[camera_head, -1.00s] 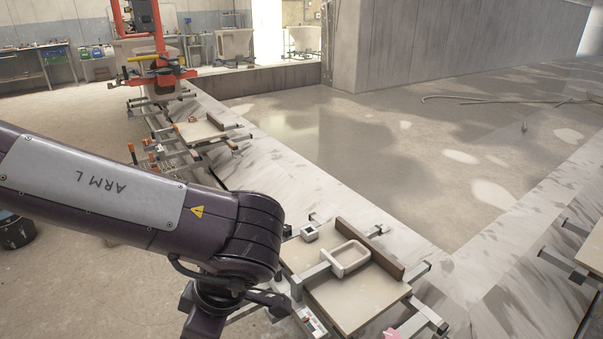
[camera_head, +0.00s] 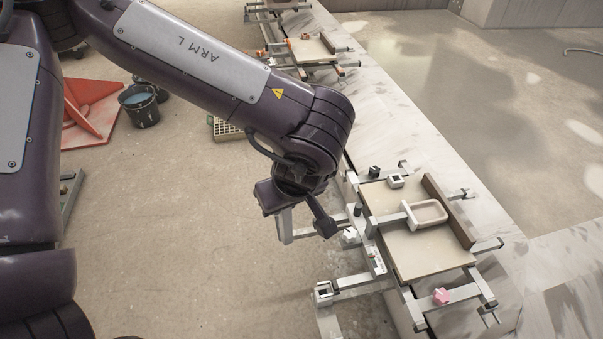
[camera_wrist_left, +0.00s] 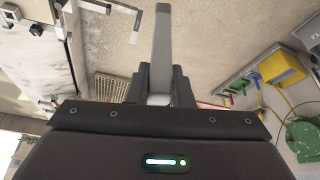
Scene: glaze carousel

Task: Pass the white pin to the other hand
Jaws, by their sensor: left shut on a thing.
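My left gripper (camera_head: 292,213) hangs in the middle of the head view, left of the near work stand. It is shut on a long pale bar (camera_head: 286,229), seemingly the white pin, which looks light grey in the shade. In the left wrist view the bar (camera_wrist_left: 161,40) stands out from between the two dark fingers (camera_wrist_left: 161,84), which hide its near end. My right gripper is in neither view, so no other hand shows near the pin.
The near stand carries a beige board (camera_head: 423,252), a shallow tray (camera_head: 429,213), a brown block (camera_head: 449,208) and a pink piece (camera_head: 441,296). A white square piece (camera_head: 396,181) sits on its frame.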

